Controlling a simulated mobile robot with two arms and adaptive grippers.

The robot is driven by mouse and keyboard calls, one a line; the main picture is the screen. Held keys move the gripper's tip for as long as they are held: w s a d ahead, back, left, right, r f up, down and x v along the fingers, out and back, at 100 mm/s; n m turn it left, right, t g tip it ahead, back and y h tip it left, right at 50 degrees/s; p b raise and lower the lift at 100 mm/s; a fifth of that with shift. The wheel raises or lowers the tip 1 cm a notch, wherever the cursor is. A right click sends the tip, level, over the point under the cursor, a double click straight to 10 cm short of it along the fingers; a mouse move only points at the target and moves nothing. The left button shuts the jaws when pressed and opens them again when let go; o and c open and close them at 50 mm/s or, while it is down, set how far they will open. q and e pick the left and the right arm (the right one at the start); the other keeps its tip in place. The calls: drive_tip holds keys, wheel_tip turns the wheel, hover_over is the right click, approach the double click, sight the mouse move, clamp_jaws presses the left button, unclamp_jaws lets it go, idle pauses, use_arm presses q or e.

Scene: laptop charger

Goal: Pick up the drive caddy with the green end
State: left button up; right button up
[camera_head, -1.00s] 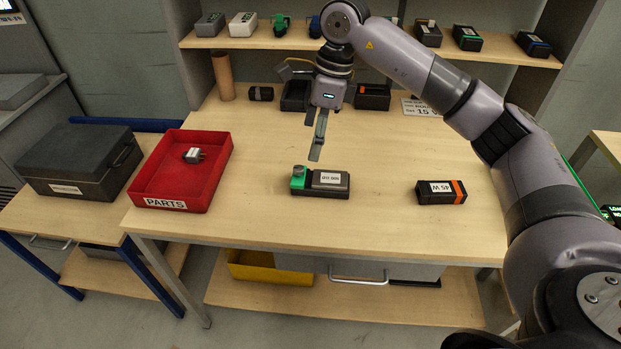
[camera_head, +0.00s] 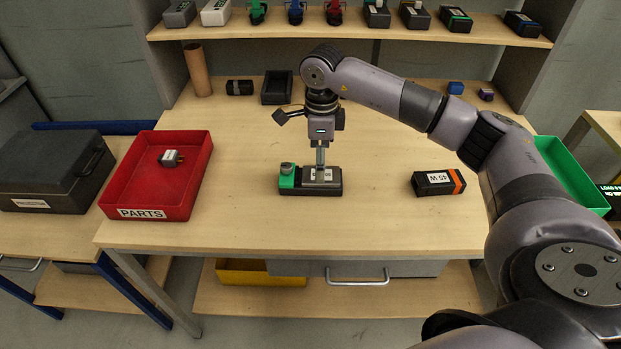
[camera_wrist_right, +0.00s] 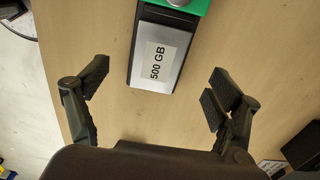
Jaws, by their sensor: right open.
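The drive caddy (camera_head: 330,186) is black with a green end and a grey knob on that end. It lies on the workbench, green end to the left in the head view. In the right wrist view the caddy (camera_wrist_right: 157,62) shows a "500 GB" label, with the green end at the top edge. My right gripper (camera_head: 320,174) points down over the caddy in the head view. In the right wrist view its fingers (camera_wrist_right: 160,85) are spread wide, one on each side of the caddy, apart from it. My left gripper is not in view.
A black block marked "45 W" with an orange band (camera_head: 438,183) lies to the right. A red PARTS tray (camera_head: 190,191) holding a small plug (camera_head: 171,158) stands to the left. A cardboard tube (camera_head: 198,70) and small boxes stand behind. Bare bench surrounds the caddy.

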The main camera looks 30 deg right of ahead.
sight(311, 179)
drive_tip(key=shift+f, duration=0.3)
drive_tip(key=f, duration=0.3)
drive_tip(key=f+p, duration=0.1)
drive_tip(key=shift+s+d+f, duration=0.1)
drive_tip(key=shift+s+f, duration=0.05)
drive_tip(key=shift+s, duration=0.1)
drive_tip(key=shift+w+f, duration=0.1)
drive_tip(key=shift+f, duration=0.2)
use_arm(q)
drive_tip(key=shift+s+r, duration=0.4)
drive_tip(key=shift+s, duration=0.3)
use_arm(e)
drive_tip(key=shift+c, duration=0.2)
drive_tip(key=c, duration=0.7)
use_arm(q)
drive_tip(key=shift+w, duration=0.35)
use_arm(e)
drive_tip(key=c, duration=0.7)
